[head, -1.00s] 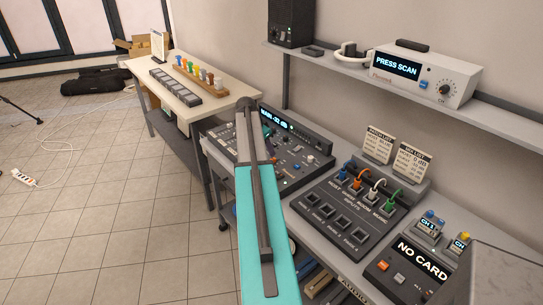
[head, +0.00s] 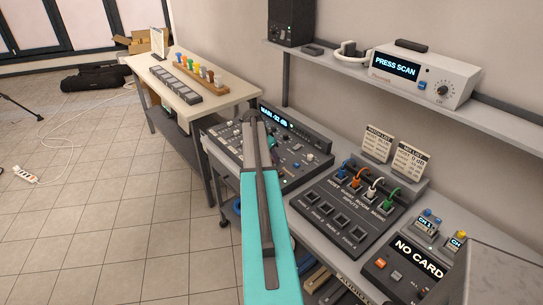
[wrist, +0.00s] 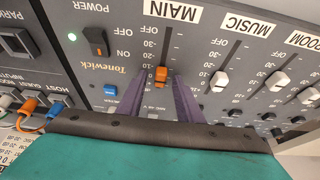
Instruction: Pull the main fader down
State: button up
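The main fader (wrist: 161,74) is an orange cap in a slot under the MAIN label in the wrist view, beside the lower scale marks and away from the OFF end. My gripper (wrist: 163,82) is open, with one purple finger on each side of the cap; I cannot tell whether either touches it. The mixing console (head: 312,153) stands on the bench in the head view, its display (head: 280,119) showing a MAIN reading, partly covered by my arm. The fader and fingertips are hidden behind my arm in the head view.
White-capped MUSIC (wrist: 219,81) and ROOM (wrist: 277,80) faders sit right of the main fader. A power switch (wrist: 97,42) and blue button (wrist: 110,89) lie to its left. An inputs panel (head: 345,206) with coloured plugs stands beside the console; a shelf (head: 355,73) hangs above.

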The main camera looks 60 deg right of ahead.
grip_shut()
